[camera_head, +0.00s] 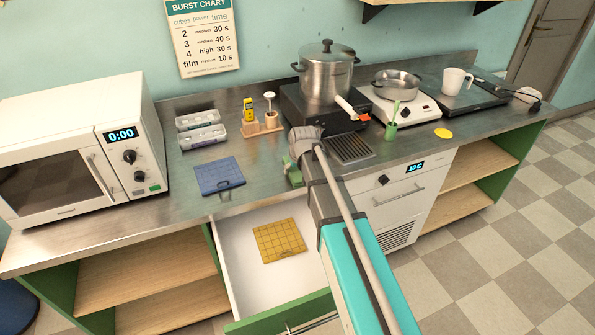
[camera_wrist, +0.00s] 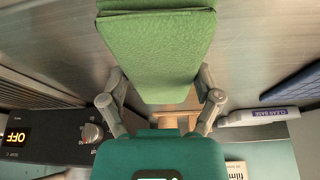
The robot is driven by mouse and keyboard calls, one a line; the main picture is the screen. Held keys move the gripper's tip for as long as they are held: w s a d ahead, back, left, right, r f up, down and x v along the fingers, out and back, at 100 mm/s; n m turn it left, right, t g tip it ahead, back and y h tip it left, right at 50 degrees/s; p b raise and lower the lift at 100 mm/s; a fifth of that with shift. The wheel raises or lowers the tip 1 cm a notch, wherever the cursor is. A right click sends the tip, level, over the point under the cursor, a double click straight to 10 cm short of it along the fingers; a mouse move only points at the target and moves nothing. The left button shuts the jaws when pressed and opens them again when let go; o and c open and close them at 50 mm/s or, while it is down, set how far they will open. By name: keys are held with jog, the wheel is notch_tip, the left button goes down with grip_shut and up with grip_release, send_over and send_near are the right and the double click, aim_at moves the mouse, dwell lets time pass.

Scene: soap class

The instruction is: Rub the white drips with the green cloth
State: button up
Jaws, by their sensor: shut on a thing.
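The green cloth (camera_wrist: 158,45) fills the upper middle of the wrist view as a folded, textured pad. My gripper (camera_wrist: 163,108) has its fingers on either side of the cloth's near end and is shut on it. In the head view the cloth (camera_head: 294,172) is a small green patch, mostly hidden behind my gripper (camera_head: 299,158). It is low over the steel counter, left of the dark slatted grate; I cannot tell whether it touches the counter. I cannot make out any white drips in either view.
A black hob (camera_head: 305,110) carries a steel pot (camera_head: 327,75) behind my gripper. A blue mat (camera_head: 219,176) lies to the left. An open drawer (camera_head: 232,268) holds a yellow gridded mat (camera_head: 279,241). A wooden holder (camera_head: 262,127) and microwave (camera_head: 75,150) stand left.

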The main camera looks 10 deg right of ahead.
jog(key=shift+w+a, duration=0.2)
jog(key=shift+w, duration=0.45)
jog(key=shift+w+a, duration=0.2)
jog(key=shift+w, duration=0.45)
jog(key=shift+w, duration=0.1)
jog(key=shift+w+a, duration=0.25)
jog(key=shift+w, duration=0.65)
jog(key=shift+w+a, duration=0.25)
jog(key=shift+w, duration=0.65)
jog(key=shift+r+p, duration=3.05)
jog(key=shift+r+p, duration=1.5)
jog(key=shift+s, duration=0.1)
